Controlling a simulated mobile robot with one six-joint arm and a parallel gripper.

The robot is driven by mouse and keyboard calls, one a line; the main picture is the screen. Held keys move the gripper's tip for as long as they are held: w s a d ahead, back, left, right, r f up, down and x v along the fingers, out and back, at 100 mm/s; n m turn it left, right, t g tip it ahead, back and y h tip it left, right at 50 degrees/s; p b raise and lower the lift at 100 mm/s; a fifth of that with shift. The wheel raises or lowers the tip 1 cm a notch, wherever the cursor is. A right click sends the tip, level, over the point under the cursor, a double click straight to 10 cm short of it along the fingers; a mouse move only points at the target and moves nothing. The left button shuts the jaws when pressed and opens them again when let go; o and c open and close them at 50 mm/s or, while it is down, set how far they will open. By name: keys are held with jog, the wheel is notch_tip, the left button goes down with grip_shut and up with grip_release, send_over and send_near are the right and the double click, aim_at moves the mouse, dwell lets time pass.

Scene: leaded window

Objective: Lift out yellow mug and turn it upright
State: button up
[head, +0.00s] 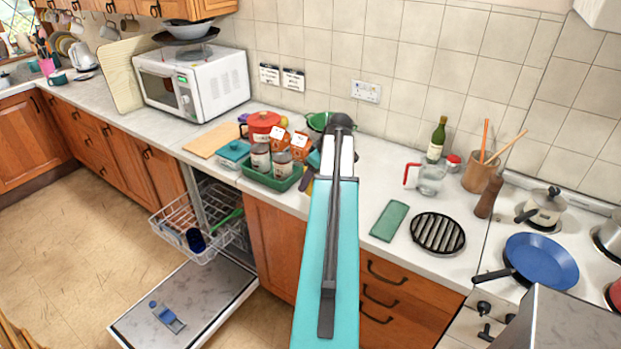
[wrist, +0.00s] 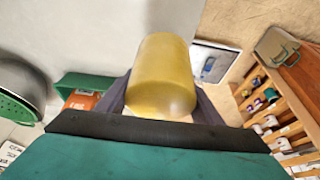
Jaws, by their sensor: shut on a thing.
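The yellow mug (wrist: 162,75) is between the two dark fingers of my gripper (wrist: 160,98) in the wrist view. The fingers are shut on its sides. Its handle does not show, and I cannot tell which way its mouth faces. In the head view my teal arm hides the mug and most of the gripper. The dishwasher rack (head: 172,217) is pulled out to the left of my arm, with a dark blue mug (head: 196,240) in it.
The dishwasher door (head: 215,285) is folded down, with a blue object (head: 166,316) on it. A green tray (head: 250,178) of cans and cartons stands on the counter behind. A green cloth (head: 389,221) and a black grill (head: 438,234) lie to the right, with bare counter around them.

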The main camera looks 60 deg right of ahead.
jog(key=shift+f+b, duration=1.3)
jog(key=shift+f, duration=1.65)
jog(key=shift+f+b, duration=0.3)
jog(key=shift+f, duration=0.2)
jog(key=o, duration=1.4)
jog(key=shift+c, duration=0.2)
jog(key=shift+r, duration=0.15)
jog(key=shift+b+v, duration=1.95)
jog(key=shift+v, duration=4.85)
